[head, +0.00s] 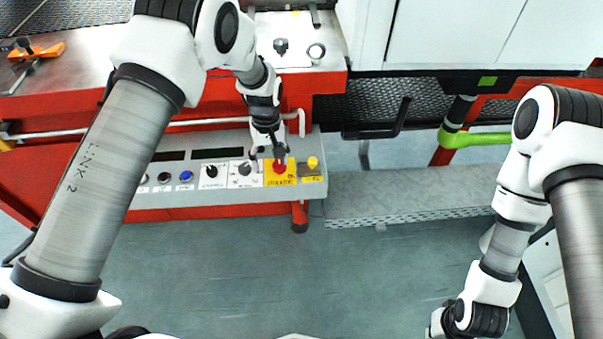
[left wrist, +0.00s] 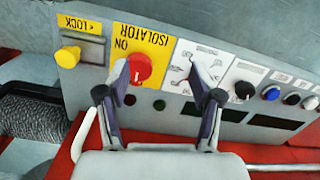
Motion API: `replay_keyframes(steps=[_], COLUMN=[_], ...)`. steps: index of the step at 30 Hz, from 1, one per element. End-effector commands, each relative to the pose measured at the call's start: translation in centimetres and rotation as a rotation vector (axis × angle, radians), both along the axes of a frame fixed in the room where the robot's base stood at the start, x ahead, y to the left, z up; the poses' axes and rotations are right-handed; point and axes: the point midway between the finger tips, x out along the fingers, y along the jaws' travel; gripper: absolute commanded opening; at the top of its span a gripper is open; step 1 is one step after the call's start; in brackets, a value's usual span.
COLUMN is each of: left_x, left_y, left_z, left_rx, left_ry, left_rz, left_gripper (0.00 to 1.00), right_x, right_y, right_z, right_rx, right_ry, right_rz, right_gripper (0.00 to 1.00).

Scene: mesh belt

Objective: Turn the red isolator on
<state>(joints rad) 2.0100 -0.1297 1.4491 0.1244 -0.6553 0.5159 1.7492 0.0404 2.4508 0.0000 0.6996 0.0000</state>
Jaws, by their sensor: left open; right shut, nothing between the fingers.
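The red isolator knob (head: 279,168) sits on a yellow plate near the right end of the grey control panel (head: 316,190). In the left wrist view the red knob (left wrist: 138,69) shows beside upside-down ISOLATOR and ON lettering. My left gripper (head: 268,153) is open just over the panel. In the left wrist view its fingers (left wrist: 160,70) are spread, one overlapping the knob's left edge, the other over the white dial plate. I cannot tell whether a finger touches the knob. My right arm hangs at the lower right; its fingers are outside the view.
A yellow lock knob (head: 313,162) stands right of the isolator. Black dial knobs (head: 245,169) and a blue button (head: 186,175) lie to its left. A bent rail (head: 301,122) runs behind the panel. The floor (head: 330,270) in front is clear.

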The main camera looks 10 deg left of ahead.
Motion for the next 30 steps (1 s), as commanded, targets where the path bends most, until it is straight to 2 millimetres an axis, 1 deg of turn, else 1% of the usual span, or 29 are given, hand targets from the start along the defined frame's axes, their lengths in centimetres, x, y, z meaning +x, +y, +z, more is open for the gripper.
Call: replay_keyframes(steps=[1,2,3,4,6,8,15,18,21,27,29,30], left_x=[1.7,2.4,2.8,2.9,3.1,3.0,3.0,3.0,3.1,3.0,3.0,3.0], left_y=[-0.5,-0.8,-1.0,-1.1,-1.1,-1.0,-1.0,-1.0,-1.0,-1.0,-1.0,-1.0], left_z=[1.0,1.7,2.4,2.7,2.7,2.0,-2.6,-4.0,-4.5,-4.7,-4.6,-4.6], left_rx=[0.002,0.004,0.008,0.009,0.009,0.009,0.009,0.008,0.009,0.009,0.008,0.008], left_ry=[-0.047,-0.068,-0.085,-0.091,-0.097,-0.095,-0.093,-0.094,-0.097,-0.097,-0.096,-0.096], left_rz=[-0.012,-0.018,-0.025,-0.027,-0.026,-0.026,-0.028,-0.027,-0.026,-0.027,-0.027,-0.027], left_gripper=[0.66,0.66,0.66,0.66,0.66,0.66,0.66,0.66,0.66,0.66,0.45,0.30], right_x=[0.1,0.1,0.1,0.1,0.1,0.1,0.1,0.1,0.1,0.1,0.1,0.1], right_y=[0.0,0.0,0.0,0.0,0.0,0.0,0.0,0.0,0.0,0.0,0.0,0.0], right_z=[-0.6,-0.8,-1.0,-1.0,-0.9,-0.7,-0.1,0.0,0.1,0.0,0.0,0.0], right_rx=[0.000,0.000,0.000,0.000,0.000,0.000,0.000,0.000,0.000,0.000,0.000,0.000], right_ry=[-0.001,-0.001,-0.002,-0.002,-0.003,-0.003,-0.002,-0.002,-0.002,-0.002,-0.002,-0.002], right_rz=[0.001,0.001,0.001,0.001,0.001,0.001,0.001,0.001,0.000,0.000,0.000,0.000], right_gripper=[0.00,0.00,0.00,0.00,0.00,0.00,0.00,0.00,0.00,0.00,0.00,0.00])
